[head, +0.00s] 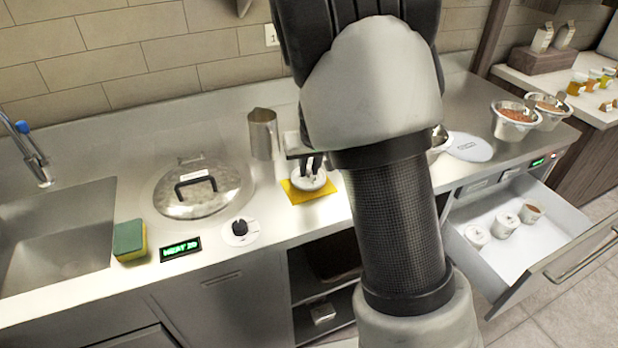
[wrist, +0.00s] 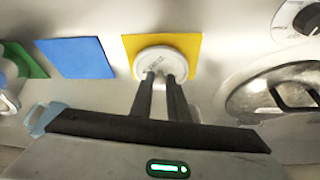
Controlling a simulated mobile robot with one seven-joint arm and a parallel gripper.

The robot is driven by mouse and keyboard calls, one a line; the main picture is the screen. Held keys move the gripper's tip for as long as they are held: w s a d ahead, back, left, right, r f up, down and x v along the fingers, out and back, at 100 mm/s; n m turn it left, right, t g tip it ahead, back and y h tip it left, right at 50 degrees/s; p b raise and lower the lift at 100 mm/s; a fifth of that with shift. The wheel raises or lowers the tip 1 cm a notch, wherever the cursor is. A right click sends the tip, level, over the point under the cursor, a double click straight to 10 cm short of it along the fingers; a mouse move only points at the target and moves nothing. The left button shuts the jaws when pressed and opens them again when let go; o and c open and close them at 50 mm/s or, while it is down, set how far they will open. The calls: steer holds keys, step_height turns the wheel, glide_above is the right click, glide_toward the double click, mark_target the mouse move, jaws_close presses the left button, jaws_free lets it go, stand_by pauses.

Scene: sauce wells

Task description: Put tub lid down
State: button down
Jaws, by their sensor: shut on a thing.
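The tub lid (wrist: 151,58) is a small round white disc. My gripper (wrist: 163,76) is shut on it, with both dark fingertips at its middle. The lid is over a yellow mat (wrist: 188,47) on the steel counter. In the head view the lid (head: 308,182) also shows over the yellow mat (head: 292,191), with my gripper (head: 312,166) above it. I cannot tell whether the lid touches the mat or is just above it. My arm hides the counter to the right of the mat.
A lidded steel well (head: 203,190) and a metal jug (head: 263,134) stand left of the mat. A sponge (head: 130,240) lies by the sink. An open drawer (head: 500,262) at right holds white tubs. In the wrist view a blue mat (wrist: 76,58) is bare.

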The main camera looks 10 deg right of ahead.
mark_target(309, 177)
steer(key=shift+f, duration=1.35)
steer(key=shift+f+b, duration=0.2)
steer(key=shift+b, duration=0.2)
steer(key=c, duration=1.7)
jaws_free()
steer(key=shift+r, duration=0.1)
